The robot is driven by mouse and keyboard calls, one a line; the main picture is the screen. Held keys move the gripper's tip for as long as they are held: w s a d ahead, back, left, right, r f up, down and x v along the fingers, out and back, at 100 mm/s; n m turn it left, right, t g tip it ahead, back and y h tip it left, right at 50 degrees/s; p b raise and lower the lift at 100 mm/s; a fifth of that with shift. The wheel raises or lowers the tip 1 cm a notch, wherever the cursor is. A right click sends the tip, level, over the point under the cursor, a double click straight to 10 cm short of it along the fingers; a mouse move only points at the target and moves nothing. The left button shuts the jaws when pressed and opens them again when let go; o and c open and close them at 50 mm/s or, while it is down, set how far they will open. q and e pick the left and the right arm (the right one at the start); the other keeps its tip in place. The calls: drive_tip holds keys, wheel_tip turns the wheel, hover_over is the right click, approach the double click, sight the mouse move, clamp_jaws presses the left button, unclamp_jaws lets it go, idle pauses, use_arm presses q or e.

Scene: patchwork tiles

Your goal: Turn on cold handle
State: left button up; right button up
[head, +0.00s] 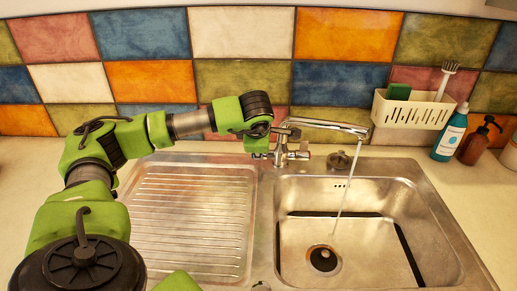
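A chrome mixer tap (283,145) stands at the back of the steel sink, with its spout (328,126) reaching right over the basin. A thin stream of water (343,190) falls from the spout toward the drain. The tap's right handle (304,151) shows beside the tap body. The left side of the tap is mostly hidden behind my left gripper (262,147), so I cannot make out the handle there. My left gripper is right at the tap's left side; its fingers are too small and covered to tell open from shut, or whether they touch.
The basin (420,215) is on the right, with a drain (323,259); the ribbed drainboard (190,220) is clear. A white caddy (411,112) with a sponge (398,92) and brush (446,78), a blue bottle (450,137) and a brown bottle (474,145) stand at back right.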

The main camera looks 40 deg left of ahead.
use_arm(q)
drive_tip(key=v, duration=1.2)
drive_tip(key=shift+w, duration=0.1)
